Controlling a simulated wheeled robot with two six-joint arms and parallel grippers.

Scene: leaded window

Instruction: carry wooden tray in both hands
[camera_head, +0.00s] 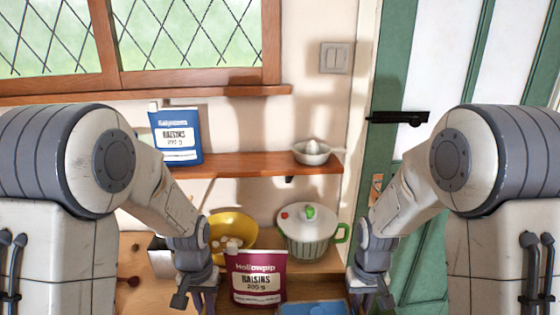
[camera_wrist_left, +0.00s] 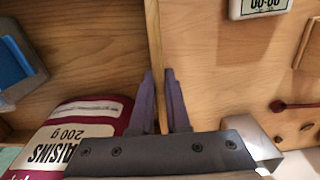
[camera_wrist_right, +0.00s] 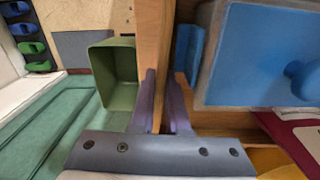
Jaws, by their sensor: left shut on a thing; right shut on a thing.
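The wooden tray's wall runs between my fingers in the left wrist view (camera_wrist_left: 153,45) and in the right wrist view (camera_wrist_right: 152,45). My left gripper (camera_head: 203,295) is shut on one side wall; its fingers (camera_wrist_left: 158,85) straddle it. My right gripper (camera_head: 368,295) is shut on the opposite wall, also with its fingers (camera_wrist_right: 161,85) on either side. A maroon raisins packet (camera_head: 256,277) stands in the tray near the left side. A blue-topped item (camera_head: 312,308) with a knob (camera_wrist_right: 300,78) is in it near the right side. Most of the tray is below the head view.
A wooden counter (camera_head: 140,268) lies ahead, with a yellow bowl (camera_head: 235,228) and lidded pot (camera_head: 312,238). A shelf (camera_head: 235,165) above holds a blue raisins packet (camera_head: 177,135) and a juicer (camera_head: 311,152). A green-framed door (camera_head: 430,90) stands right. A green bin (camera_wrist_right: 117,72) is beside the tray.

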